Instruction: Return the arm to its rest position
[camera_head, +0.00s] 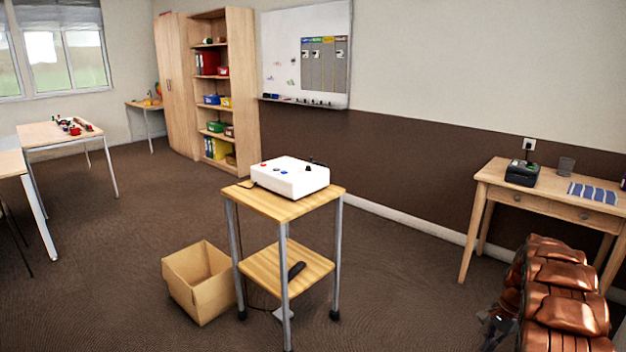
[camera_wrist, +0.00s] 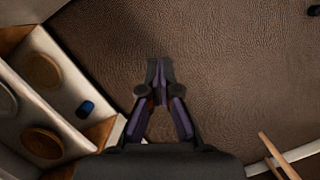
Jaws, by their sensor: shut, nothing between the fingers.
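My gripper (camera_wrist: 160,68) is in the middle of the wrist view. Its fingertips are together with nothing between them, above a brown textured surface that looks like the floor. In the head view, my copper-brown arm (camera_head: 565,300) is folded at the lower right, in front of the wooden desk (camera_head: 550,205). A dark part at its lower left may be the gripper, but its fingers cannot be made out there.
A wooden cart (camera_head: 262,203) carries a white box with buttons (camera_head: 290,178). An open cardboard box (camera_head: 200,283) stands beside it. In the wrist view, a pale panel with round tan discs (camera_wrist: 45,90) is close at left. Floor between cart and desk is clear.

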